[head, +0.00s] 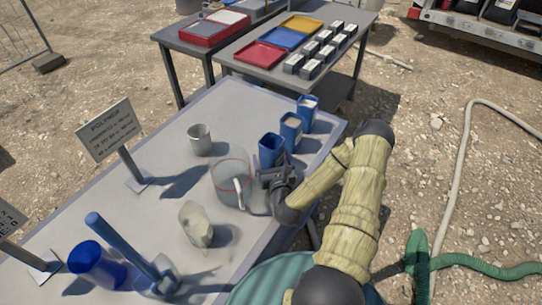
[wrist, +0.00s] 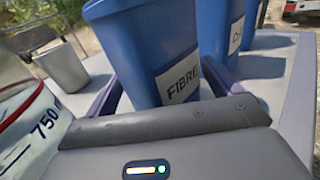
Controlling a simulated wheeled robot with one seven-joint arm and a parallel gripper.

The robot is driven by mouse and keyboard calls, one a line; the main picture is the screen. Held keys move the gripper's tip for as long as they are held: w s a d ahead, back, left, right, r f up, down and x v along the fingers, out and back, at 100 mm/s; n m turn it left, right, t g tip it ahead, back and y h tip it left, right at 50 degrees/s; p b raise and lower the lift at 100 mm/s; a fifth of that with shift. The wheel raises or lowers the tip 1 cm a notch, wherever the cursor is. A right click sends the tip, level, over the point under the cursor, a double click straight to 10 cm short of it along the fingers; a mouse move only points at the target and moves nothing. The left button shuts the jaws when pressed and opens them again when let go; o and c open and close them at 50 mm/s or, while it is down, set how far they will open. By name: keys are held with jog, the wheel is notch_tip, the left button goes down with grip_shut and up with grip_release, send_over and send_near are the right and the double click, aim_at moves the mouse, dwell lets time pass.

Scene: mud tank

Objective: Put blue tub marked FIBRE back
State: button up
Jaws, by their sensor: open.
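The blue tub marked FIBRE (wrist: 170,62) stands close in front of my wrist, its white label facing me. In the head view it is the nearest blue tub (head: 270,148) of a row by the table's right edge. My gripper (head: 273,173) is open, with one finger on each side of the tub's lower part; I cannot tell whether they touch it. The tub's base is hidden behind my gripper.
Two more blue tubs (head: 290,129) (head: 308,109) stand behind it. A clear measuring jug (head: 229,180) is close on the left. A grey cup (head: 200,139), a pale lumpy container (head: 195,224) and a blue cylinder (head: 95,262) share the table (head: 158,162).

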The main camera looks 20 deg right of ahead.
jog(key=s, duration=0.3)
jog(key=s+a, duration=0.1)
jog(key=s, duration=0.3)
jog(key=s+a, duration=0.1)
jog(key=s, duration=0.2)
jog(key=shift+s, duration=0.15)
jog(key=shift+a+r, duration=0.1)
jog(key=shift+r, duration=0.05)
